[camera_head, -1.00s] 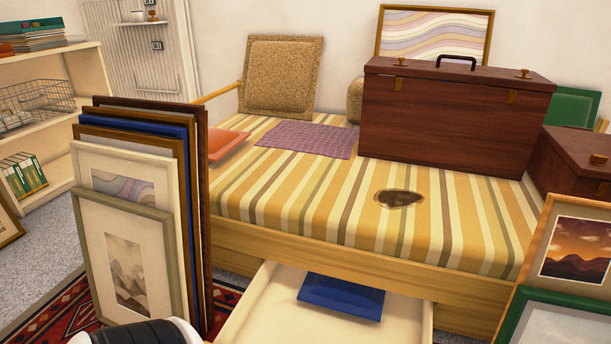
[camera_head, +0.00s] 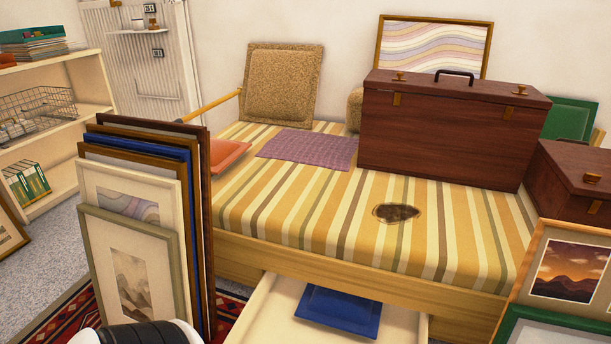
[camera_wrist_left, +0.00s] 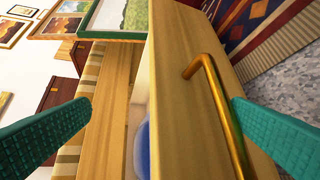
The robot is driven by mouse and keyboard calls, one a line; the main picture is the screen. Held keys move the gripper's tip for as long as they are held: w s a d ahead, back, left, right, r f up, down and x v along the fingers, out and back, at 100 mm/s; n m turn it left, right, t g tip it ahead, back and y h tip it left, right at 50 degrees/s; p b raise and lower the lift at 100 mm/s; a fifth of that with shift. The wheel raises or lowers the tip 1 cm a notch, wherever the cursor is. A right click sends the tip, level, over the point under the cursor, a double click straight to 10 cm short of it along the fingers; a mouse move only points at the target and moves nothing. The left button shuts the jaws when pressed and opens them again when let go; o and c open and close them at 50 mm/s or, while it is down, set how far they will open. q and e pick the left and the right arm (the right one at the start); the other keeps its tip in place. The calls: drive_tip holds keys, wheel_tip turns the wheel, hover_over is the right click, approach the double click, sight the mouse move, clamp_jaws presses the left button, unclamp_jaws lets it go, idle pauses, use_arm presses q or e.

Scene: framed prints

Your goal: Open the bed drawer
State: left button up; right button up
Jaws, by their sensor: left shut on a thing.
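The bed drawer (camera_head: 270,310) is pulled out from under the bed (camera_head: 340,262), and its pale inside shows at the bottom of the head view. A blue flat thing (camera_head: 340,310) lies in it. In the left wrist view the wooden drawer front (camera_wrist_left: 185,110) with its brass bar handle (camera_wrist_left: 222,105) lies between the teal fingers of my left gripper (camera_wrist_left: 161,101). The gripper is shut on the drawer, though the exact contact is hard to see. The head view cuts off the drawer front and this gripper. My right gripper is not in view.
Several framed prints (camera_head: 135,250) stand upright left of the drawer. More frames (camera_head: 568,270) stand at the right. On the striped bed are a wooden case (camera_head: 440,135), cushions and a purple cloth (camera_head: 308,149). A shelf (camera_head: 75,130) is at the far left.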

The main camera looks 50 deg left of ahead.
use_arm(q)
drive_tip(key=shift+s+a+r, duration=0.4)
drive_tip(key=shift+s+r, duration=0.3)
drive_tip(key=shift+s, duration=0.05)
drive_tip(key=shift+s+a+r, duration=0.1)
drive_tip(key=shift+s+a, duration=0.05)
drive_tip(key=shift+s, duration=0.2)
drive_tip(key=c, duration=1.1)
drive_tip(key=shift+s+d+f+v, duration=0.1)
drive_tip(key=shift+f+v, duration=0.25)
drive_tip(key=shift+v, duration=1.5)
drive_tip(key=shift+s+d+f+v, duration=0.15)
drive_tip(key=shift+f+v, duration=0.2)
drive_tip(key=shift+v, duration=1.5)
drive_tip(key=shift+s+a+f+v, duration=0.1)
drive_tip(key=shift+f+v, duration=0.2)
drive_tip(key=shift+v, duration=1.55)
